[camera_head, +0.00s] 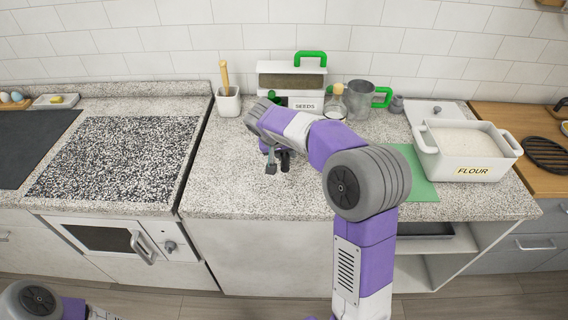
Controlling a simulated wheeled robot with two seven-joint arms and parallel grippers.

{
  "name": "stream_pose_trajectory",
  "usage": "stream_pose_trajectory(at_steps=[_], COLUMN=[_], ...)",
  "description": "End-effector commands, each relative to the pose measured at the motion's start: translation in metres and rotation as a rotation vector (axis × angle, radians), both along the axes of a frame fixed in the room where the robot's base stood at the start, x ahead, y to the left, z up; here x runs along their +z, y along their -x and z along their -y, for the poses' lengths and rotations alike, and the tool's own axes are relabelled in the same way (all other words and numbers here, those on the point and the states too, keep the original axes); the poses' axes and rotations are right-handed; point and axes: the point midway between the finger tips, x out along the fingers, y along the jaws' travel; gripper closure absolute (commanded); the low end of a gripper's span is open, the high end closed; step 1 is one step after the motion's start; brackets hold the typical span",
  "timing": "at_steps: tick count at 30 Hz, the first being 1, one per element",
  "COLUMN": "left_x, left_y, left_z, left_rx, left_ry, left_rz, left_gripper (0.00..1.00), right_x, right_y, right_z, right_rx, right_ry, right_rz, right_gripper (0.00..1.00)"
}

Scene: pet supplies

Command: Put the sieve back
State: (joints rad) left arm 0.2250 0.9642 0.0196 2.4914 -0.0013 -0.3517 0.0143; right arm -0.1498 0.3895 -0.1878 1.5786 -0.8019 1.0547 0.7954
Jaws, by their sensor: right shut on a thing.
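A grey metal cup (358,100) with a green handle (381,97) stands at the back of the counter, behind my right arm; it may be the sieve, but I cannot see its inside. My right gripper (278,164) is low over the speckled counter (235,180), left of the green mat (416,172). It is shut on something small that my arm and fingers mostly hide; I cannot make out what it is. Only part of my left arm shows at the bottom left, and its gripper is out of view.
A seeds box (290,80) with a green handle and a glass jar (335,104) stand at the back. A white pot (229,102) holds a wooden tool. A flour tub (466,152) is at the right. The counter's front left is clear.

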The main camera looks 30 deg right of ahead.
Motion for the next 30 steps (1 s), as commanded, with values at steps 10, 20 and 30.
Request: stream_pose_trajectory(at_steps=[10, 20, 30], left_x=[-0.016, -0.017, -0.018], left_y=[0.0, 0.0, 0.0], left_z=[0.0, 0.0, 0.0], left_rx=[0.0, 0.0, 0.0], left_ry=[0.0, 0.0, 0.0], left_rz=[0.001, 0.001, 0.001], left_gripper=[0.57, 0.57, 0.57], right_x=[-0.049, -0.052, -0.054], right_y=[0.0, 0.0, 0.0], right_z=[0.0, 0.0, 0.0], right_rx=[0.0, 0.001, 0.001], right_ry=[0.001, 0.001, 0.001], right_rz=[-0.002, 0.001, 0.0], right_gripper=[1.0, 1.0, 0.45])
